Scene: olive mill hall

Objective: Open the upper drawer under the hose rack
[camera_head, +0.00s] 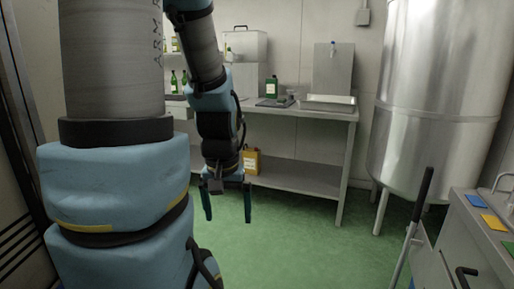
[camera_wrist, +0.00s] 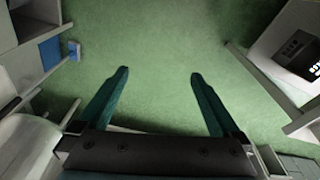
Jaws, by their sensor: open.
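My gripper (camera_head: 228,216) hangs pointing down over the green floor, in front of the steel table. It is open and empty, and in the wrist view its two fingers (camera_wrist: 159,74) stand apart over bare floor. No hose rack can be made out in either view. At the lower right of the head view, a grey cabinet (camera_head: 479,236) with a dark handle (camera_head: 463,274) is cut off by the frame edge. I cannot tell whether that handle belongs to the upper drawer. The gripper is well to the left of it.
A steel table (camera_head: 345,116) carries a tray (camera_head: 329,103) and bottles. A yellow container (camera_head: 251,161) stands on its lower shelf. A large steel tank (camera_head: 436,90) stands at the right. A dark-handled tool (camera_head: 423,193) leans by the cabinet. The green floor (camera_head: 300,235) in the middle is clear.

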